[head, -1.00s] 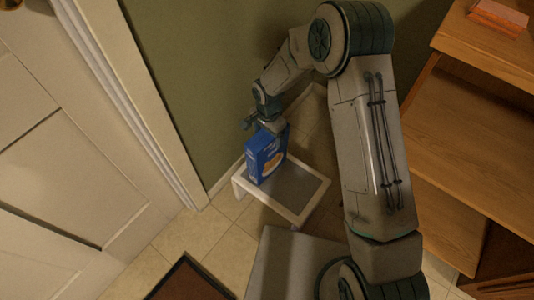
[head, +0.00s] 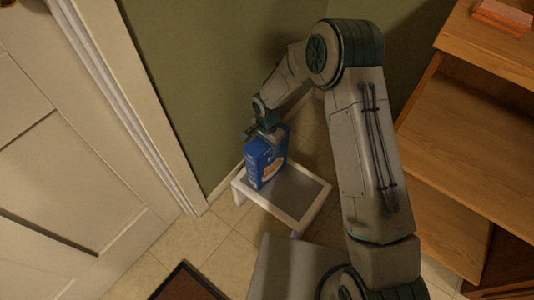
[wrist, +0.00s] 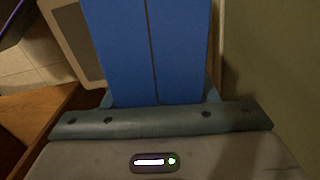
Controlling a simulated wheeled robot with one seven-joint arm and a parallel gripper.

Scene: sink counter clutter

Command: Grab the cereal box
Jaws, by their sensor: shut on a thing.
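The blue cereal box (head: 265,163) stands upright at the left side of a small white-framed table with a grey top (head: 304,203). I cannot tell whether its base touches the table top. My gripper (head: 264,136) is at the top of the box and shut on it. In the wrist view the box (wrist: 150,50) fills the upper middle, with a dark seam down its face. The fingers are mostly hidden there, with only small blue-grey edges showing beside the box.
A green wall (head: 200,80) rises close behind the table. A white door (head: 60,150) is at the left. A wooden shelf unit (head: 455,140) stands at the right. A dark-edged mat (head: 188,285) lies on the tiled floor at the bottom.

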